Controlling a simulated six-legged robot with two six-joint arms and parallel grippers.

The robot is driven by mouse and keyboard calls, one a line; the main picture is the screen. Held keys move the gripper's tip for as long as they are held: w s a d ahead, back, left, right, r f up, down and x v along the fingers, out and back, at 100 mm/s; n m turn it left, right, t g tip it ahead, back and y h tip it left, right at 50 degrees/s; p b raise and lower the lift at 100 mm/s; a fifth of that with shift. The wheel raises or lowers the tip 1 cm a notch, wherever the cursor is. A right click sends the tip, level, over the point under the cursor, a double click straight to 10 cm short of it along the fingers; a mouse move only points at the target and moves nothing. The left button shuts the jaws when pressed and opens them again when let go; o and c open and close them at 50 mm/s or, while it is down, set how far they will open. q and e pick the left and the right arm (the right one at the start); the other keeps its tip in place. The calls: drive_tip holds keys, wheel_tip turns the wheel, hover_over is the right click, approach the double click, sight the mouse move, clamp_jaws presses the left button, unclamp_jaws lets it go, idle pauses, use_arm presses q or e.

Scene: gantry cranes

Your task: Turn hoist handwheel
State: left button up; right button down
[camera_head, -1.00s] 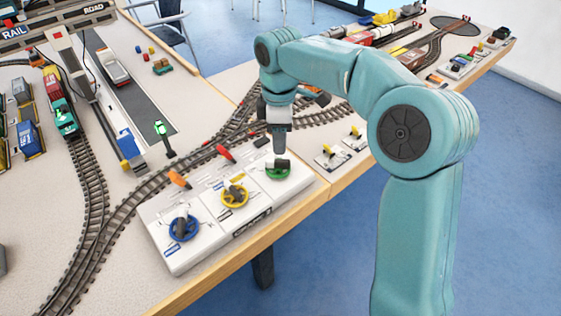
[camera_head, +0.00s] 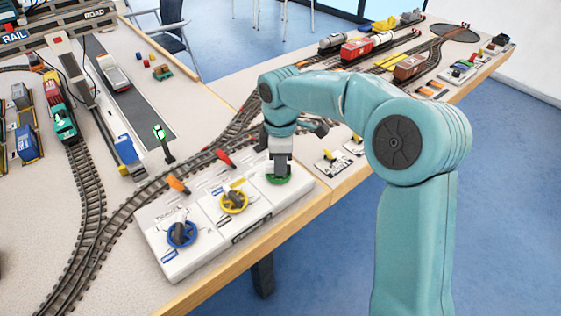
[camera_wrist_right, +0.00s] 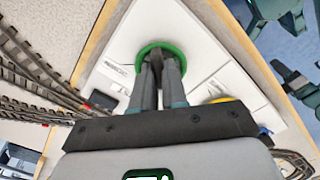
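Three handwheels sit on a white control panel (camera_head: 207,243) at the table's front edge: a blue one (camera_head: 182,234), a yellow one (camera_head: 234,202) and a green one (camera_head: 278,180). My right gripper (camera_head: 279,176) points down onto the green handwheel. In the right wrist view the two fingers (camera_wrist_right: 160,66) reach into the green rim (camera_wrist_right: 163,46) from above, close together. They hide the wheel's hub, so I cannot tell whether they are closed on it. Part of the yellow handwheel (camera_wrist_right: 222,100) shows beside the fingers. My left gripper is not in view.
Orange (camera_head: 177,184) and red (camera_head: 224,156) levers stand along the panel's back edge. Model train tracks (camera_head: 130,207) run behind it. The floor before the table is clear.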

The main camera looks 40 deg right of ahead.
drive_tip(key=shift+m, duration=0.3)
drive_tip(key=shift+s+r+m+p, duration=0.1)
drive_tip(key=shift+m+p, duration=0.65)
drive_tip(key=shift+m, duration=0.45)
drive_tip(key=m+p, duration=0.1)
drive_tip(key=m, duration=0.2)
drive_tip(key=shift+a+m, duration=0.1)
drive_tip(key=shift+m, duration=0.2)
drive_tip(key=m, duration=0.3)
drive_tip(key=shift+a+m+p, duration=0.1)
drive_tip(key=shift+m+p, duration=0.2)
drive_tip(key=shift+a+m, duration=0.1)
drive_tip(key=shift+m, duration=1.5)
drive_tip(key=c, duration=1.2)
unclamp_jaws()
drive_tip(key=shift+o, duration=0.2)
